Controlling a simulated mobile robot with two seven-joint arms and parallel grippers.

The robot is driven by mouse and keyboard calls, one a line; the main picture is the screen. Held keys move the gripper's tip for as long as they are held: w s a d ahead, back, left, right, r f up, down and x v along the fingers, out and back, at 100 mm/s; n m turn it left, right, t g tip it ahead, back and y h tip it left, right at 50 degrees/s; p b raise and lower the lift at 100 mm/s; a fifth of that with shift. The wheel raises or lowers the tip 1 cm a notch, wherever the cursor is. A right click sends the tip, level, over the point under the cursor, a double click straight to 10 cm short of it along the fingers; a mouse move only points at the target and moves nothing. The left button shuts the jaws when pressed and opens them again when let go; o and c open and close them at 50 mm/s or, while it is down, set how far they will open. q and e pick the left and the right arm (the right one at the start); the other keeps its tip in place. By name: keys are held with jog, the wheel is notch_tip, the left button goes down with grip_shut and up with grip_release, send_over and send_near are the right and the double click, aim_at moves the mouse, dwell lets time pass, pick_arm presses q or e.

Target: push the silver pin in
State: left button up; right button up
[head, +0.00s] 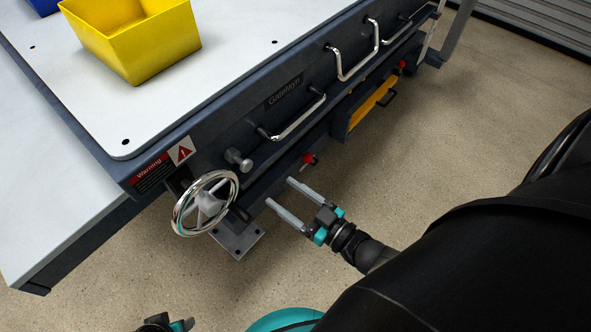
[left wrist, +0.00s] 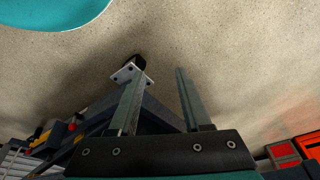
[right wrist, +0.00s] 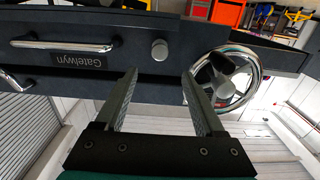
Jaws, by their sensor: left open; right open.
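The silver pin (head: 238,158) is a round-headed knob that sticks out of the dark side of the bench, just above the chrome handwheel. It also shows in the right wrist view (right wrist: 159,49), beyond and between the fingertips. My right gripper (head: 279,192) is open and empty, apart from the pin, below and to its right in the head view, its fingers pointing at the bench side. My left gripper (head: 167,325) is only partly in the head view, at the bottom edge. In the left wrist view its fingers (left wrist: 160,72) are open and empty over floor.
The chrome handwheel (head: 206,203) stands out close to the pin. Chrome handles (head: 298,119) and a red knob (head: 308,159) project along the same side. A yellow bin (head: 150,45) stands on the white top. The floor (head: 440,130) in front is clear.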

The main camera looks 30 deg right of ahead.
pick_arm(q)
jog(key=shift+s+f, duration=0.3)
jog(key=shift+f, duration=0.25)
pick_arm(e)
jog(key=shift+v, duration=1.05)
